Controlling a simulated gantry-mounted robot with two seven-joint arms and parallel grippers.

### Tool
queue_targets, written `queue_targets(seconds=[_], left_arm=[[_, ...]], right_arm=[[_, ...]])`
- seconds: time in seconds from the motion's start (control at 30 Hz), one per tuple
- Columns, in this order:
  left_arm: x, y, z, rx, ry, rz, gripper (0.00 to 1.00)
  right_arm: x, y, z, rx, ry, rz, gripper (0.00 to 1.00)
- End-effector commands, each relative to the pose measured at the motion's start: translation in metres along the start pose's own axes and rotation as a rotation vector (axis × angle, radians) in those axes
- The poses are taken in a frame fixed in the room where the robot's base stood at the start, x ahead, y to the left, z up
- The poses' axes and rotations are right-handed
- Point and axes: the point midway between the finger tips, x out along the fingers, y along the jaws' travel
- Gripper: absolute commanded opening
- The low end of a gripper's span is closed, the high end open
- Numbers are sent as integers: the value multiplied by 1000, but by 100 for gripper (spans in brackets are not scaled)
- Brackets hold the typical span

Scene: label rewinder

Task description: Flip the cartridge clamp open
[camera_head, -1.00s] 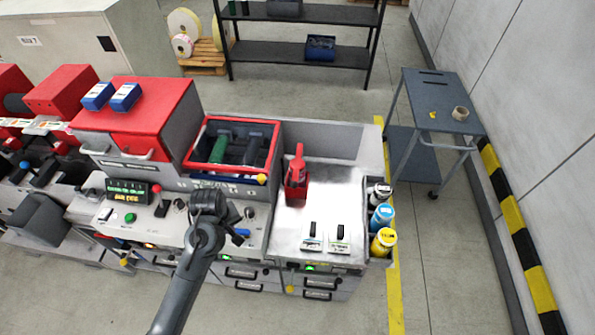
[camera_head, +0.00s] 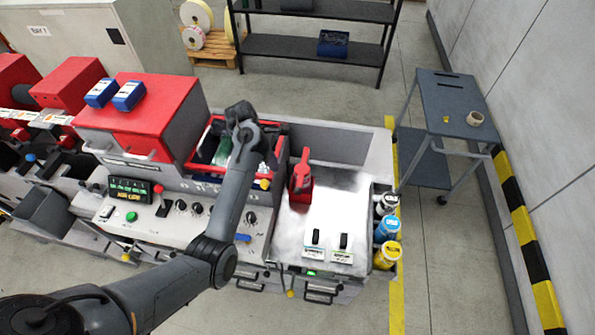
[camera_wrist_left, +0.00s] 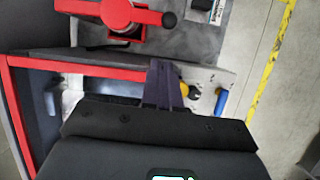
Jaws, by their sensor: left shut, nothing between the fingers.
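The cartridge bay with a red frame (camera_head: 207,147) is set into the machine top. My left arm partly covers it, and a green cylinder (camera_head: 223,149) shows inside. I cannot make out the clamp for certain; a red lever unit (camera_head: 301,178) stands on the steel top right of the bay. In the left wrist view this red lever (camera_wrist_left: 128,14), with a black knob, lies ahead of the fingers. My left gripper (camera_wrist_left: 164,66) is shut and empty, by the frame's edge and apart from the lever. In the head view its fingers are hidden behind the wrist.
Two black-handled blocks (camera_head: 328,246) sit on the steel top. White, blue and yellow bottles (camera_head: 387,228) stand at its right side. A yellow knob (camera_wrist_left: 184,88) and a blue handle (camera_wrist_left: 221,102) are close to the fingers. A grey cart (camera_head: 455,105) stands apart at the right.

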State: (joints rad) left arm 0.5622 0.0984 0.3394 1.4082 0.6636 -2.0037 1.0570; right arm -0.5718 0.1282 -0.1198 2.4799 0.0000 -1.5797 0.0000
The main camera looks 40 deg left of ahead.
Motion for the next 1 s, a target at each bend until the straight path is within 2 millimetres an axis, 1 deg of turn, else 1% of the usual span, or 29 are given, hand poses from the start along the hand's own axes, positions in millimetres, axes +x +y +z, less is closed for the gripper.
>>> queue_targets(seconds=[0.13,0.57,0.67,0.77,0.83,0.87,1.0], left_arm=[[-3,3,3,-27,-16,-3,0],[-2,3,3,-30,-17,-4,0],[4,3,3,-29,-17,-4,0],[15,3,4,-28,-18,-5,0],[25,3,4,-29,-18,-6,0],[28,3,5,-30,-19,-6,0],[49,2,6,-30,-20,-7,0]], right_arm=[[0,0,0,1,-1,0,43],[2,-3,6,9,-13,-9,43],[4,-4,6,10,-12,-11,43],[6,-4,6,11,-11,-11,43],[9,-4,7,11,-10,-11,43],[8,-4,6,11,-10,-11,43],[3,-4,4,10,-9,-10,43]])
